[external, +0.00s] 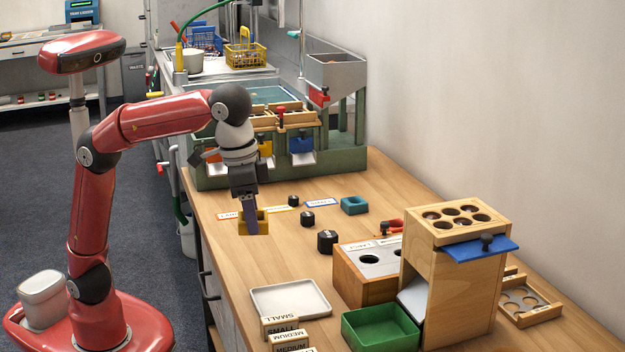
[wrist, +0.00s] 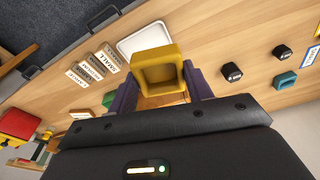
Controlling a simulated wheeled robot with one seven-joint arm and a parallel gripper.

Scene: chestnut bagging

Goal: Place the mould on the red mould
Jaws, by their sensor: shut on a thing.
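My gripper (external: 249,222) is shut on a yellow, square, hollow mould (external: 263,222), held by its sides. In the wrist view the yellow mould (wrist: 165,72) sits between my purple-grey fingers, its opening facing the camera. It hangs over the left part of the wooden table, and I cannot tell how far above the surface. A red-edged card (external: 226,216) lies just left of my gripper, partly hidden. A red and black item (external: 391,226) lies behind the wooden box.
A teal mould (external: 354,205), several black blocks (external: 327,241) and a blue-edged card (external: 321,202) lie right of my gripper. A white tray (external: 290,299), green bin (external: 381,328) and tall wooden stand (external: 460,280) are nearer the camera. The green rack (external: 347,165) stands behind.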

